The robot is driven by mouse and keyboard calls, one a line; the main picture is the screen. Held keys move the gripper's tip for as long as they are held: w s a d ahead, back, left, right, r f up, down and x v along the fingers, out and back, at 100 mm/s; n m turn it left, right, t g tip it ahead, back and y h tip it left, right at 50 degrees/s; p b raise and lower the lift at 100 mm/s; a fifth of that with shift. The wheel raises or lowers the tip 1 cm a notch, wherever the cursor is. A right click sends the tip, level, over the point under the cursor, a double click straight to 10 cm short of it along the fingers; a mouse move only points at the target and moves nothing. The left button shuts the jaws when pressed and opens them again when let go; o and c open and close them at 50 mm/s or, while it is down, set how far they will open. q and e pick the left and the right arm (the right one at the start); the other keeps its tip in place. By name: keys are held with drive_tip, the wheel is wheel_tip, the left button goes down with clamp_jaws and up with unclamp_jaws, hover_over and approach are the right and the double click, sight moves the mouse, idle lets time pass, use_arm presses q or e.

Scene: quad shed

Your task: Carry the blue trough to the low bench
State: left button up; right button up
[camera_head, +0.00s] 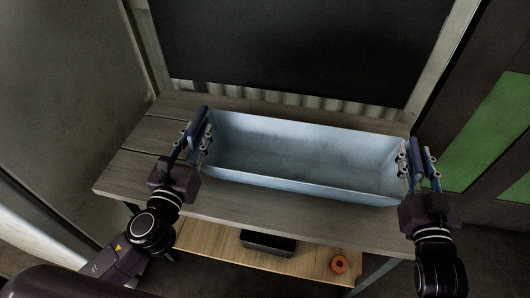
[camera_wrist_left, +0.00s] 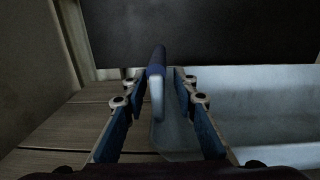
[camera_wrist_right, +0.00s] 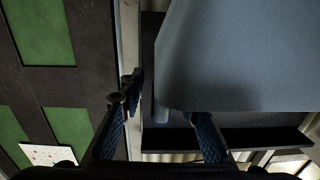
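The blue trough (camera_head: 300,160), long, open-topped and empty, stands on a grey wooden workbench (camera_head: 140,163). My left gripper (camera_head: 199,140) is at its left end. In the left wrist view my left gripper (camera_wrist_left: 158,88) is open, its fingers on either side of a dark-blue-topped upright handle (camera_wrist_left: 157,75), with gaps visible. My right gripper (camera_head: 414,163) is at the trough's right end. In the right wrist view my right gripper (camera_wrist_right: 165,100) is open, with the trough's end (camera_wrist_right: 240,60) filling the upper right; contact there is unclear. I cannot identify a separate low bench.
A lower wooden shelf (camera_head: 215,248) under the workbench holds a black box (camera_head: 268,241) and an orange ring-shaped object (camera_head: 339,264). A dark panel (camera_head: 300,45) stands behind the workbench. A green-panelled dark door or wall (camera_head: 485,130) is at the right. The workbench top left of the trough is clear.

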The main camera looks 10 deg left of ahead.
use_arm(q)
drive_tip(key=shift+s+f, duration=0.1)
drive_tip(key=shift+s, duration=0.45)
use_arm(e)
drive_tip(key=shift+d, duration=0.1)
use_arm(q)
drive_tip(key=s, duration=1.1)
use_arm(e)
drive_tip(key=s, duration=1.2)
use_arm(q)
drive_tip(key=shift+r, duration=0.2)
use_arm(e)
drive_tip(key=shift+r, duration=0.1)
